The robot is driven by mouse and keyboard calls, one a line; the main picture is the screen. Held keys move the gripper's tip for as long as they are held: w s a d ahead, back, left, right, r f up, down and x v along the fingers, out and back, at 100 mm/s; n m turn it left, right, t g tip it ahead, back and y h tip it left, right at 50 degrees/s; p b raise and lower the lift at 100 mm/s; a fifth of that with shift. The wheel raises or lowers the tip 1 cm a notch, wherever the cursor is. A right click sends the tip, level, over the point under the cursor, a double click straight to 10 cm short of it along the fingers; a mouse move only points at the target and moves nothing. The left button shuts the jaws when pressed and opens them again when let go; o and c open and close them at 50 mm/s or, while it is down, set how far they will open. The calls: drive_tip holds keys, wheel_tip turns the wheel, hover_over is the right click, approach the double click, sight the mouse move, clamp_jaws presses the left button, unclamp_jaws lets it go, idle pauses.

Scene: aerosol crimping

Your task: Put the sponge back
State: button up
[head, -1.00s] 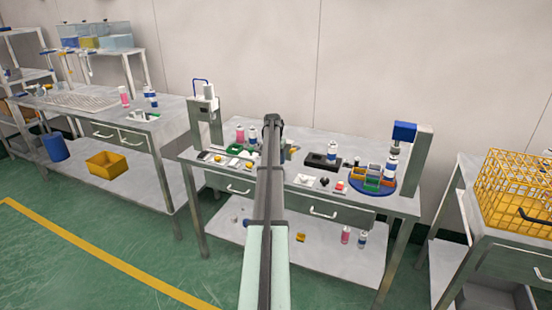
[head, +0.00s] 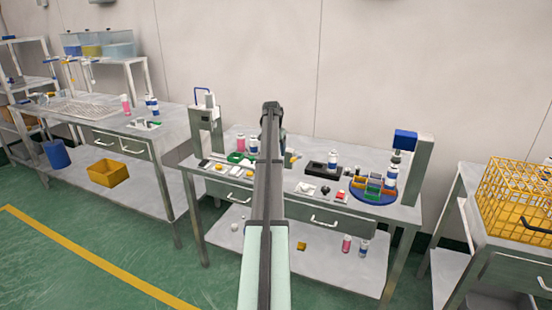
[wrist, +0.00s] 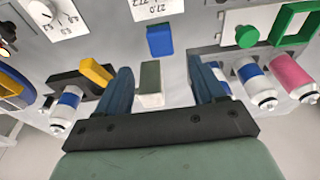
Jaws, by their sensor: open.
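In the wrist view my gripper (wrist: 158,64) is open, with its two blue fingers apart above the bench top. A small block (wrist: 151,83) with a grey-green top and pale side stands between the fingers, with gaps on both sides. It may be the sponge, but I cannot tell for sure. A blue block (wrist: 160,40) lies just beyond it. In the head view my arm hides the gripper and this block.
A yellow piece (wrist: 96,73) and a blue-banded bottle (wrist: 67,108) are left of the fingers. Another blue-banded bottle (wrist: 252,82) and a pink bottle (wrist: 293,76) stand right. A round coloured tray (head: 374,198) is at the bench's right.

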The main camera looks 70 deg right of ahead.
drive_tip(key=shift+a+r, duration=0.25)
drive_tip(key=shift+r, duration=0.85)
